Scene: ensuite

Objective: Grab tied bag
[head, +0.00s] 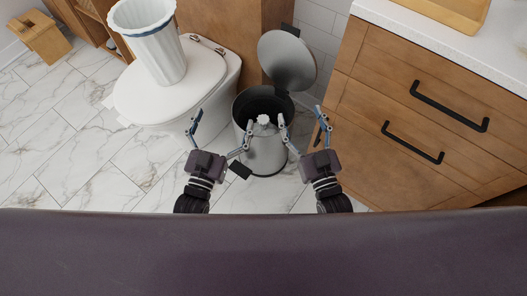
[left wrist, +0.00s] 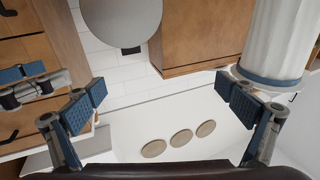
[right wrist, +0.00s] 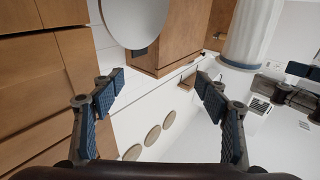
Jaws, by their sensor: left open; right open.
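The grey metal bin (head: 266,153) stands on the floor with its round lid (head: 287,57) open; the lid also shows in the left wrist view (left wrist: 121,22) and the right wrist view (right wrist: 134,22). A small white knotted top, apparently the tied bag (head: 263,120), shows at the bin's mouth; the rest of it is hidden. My left gripper (head: 222,120) is open at the left of the bin. My right gripper (head: 301,116) is open at the right. Their inner fingers are close to either side of the white top; contact cannot be told. I cannot make out the bag in either wrist view.
A white ribbed container (head: 160,58) with a blue band stands on the closed toilet lid (head: 190,85), left of the bin. A wooden drawer cabinet (head: 400,105) with black handles stands close on the right. The marble floor (head: 90,155) is open at left.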

